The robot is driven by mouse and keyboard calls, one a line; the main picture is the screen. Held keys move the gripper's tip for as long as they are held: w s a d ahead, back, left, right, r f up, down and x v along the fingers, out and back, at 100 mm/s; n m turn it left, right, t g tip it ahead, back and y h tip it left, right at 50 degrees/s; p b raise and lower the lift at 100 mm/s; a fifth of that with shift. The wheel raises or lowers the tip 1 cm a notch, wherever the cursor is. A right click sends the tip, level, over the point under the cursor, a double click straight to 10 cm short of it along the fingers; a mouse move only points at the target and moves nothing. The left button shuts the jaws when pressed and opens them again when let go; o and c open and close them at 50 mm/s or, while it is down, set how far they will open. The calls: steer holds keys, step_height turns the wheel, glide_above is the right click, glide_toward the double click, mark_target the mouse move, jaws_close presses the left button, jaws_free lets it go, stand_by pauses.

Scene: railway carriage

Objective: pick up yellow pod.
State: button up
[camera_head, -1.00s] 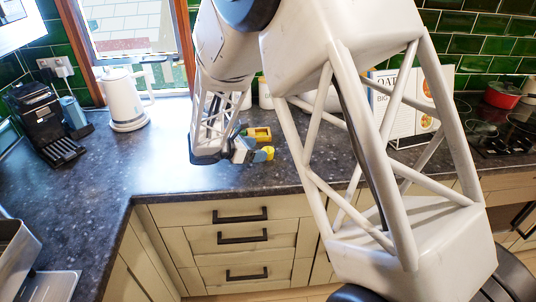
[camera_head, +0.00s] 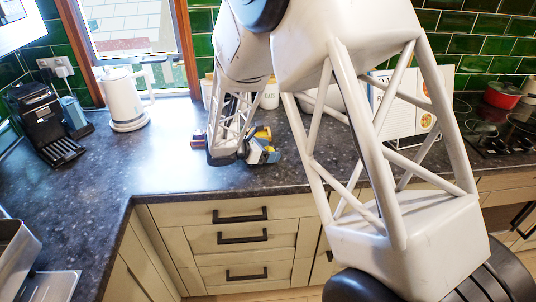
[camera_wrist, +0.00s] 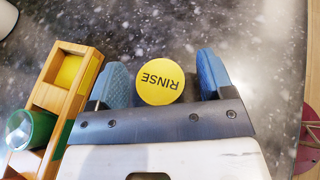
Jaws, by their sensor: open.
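A round yellow pod (camera_wrist: 160,82), its lid marked RINSE, lies on the dark speckled counter. In the wrist view my gripper (camera_wrist: 158,82) is open, with one blue fingertip on each side of the pod. A gap shows between the pod and the right finger; the left finger is nearer. I cannot tell whether it touches the pod. In the head view my gripper (camera_head: 266,155) is low over the counter, and the pod is mostly hidden by it.
A wooden holder (camera_wrist: 84,48) with a yellow and a green item stands close beside the left finger. A blue-and-red item (camera_head: 198,138) lies left of my wrist. A white kettle (camera_head: 124,100) and a black coffee machine (camera_head: 45,125) stand further left. The counter between is clear.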

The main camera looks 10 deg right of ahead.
stand_by(0.3)
steer(key=c, duration=1)
steer(key=shift+r, duration=0.2)
steer(key=shift+r, duration=0.5)
steer(key=shift+s+r, duration=0.25)
steer(key=shift+r, duration=0.35)
steer(key=shift+s+r, duration=0.2)
steer(key=shift+r, duration=0.35)
steer(key=s+d+r, duration=0.1)
steer(key=s+d, duration=0.1)
steer(key=s, duration=1.3)
steer(key=shift+r, duration=0.15)
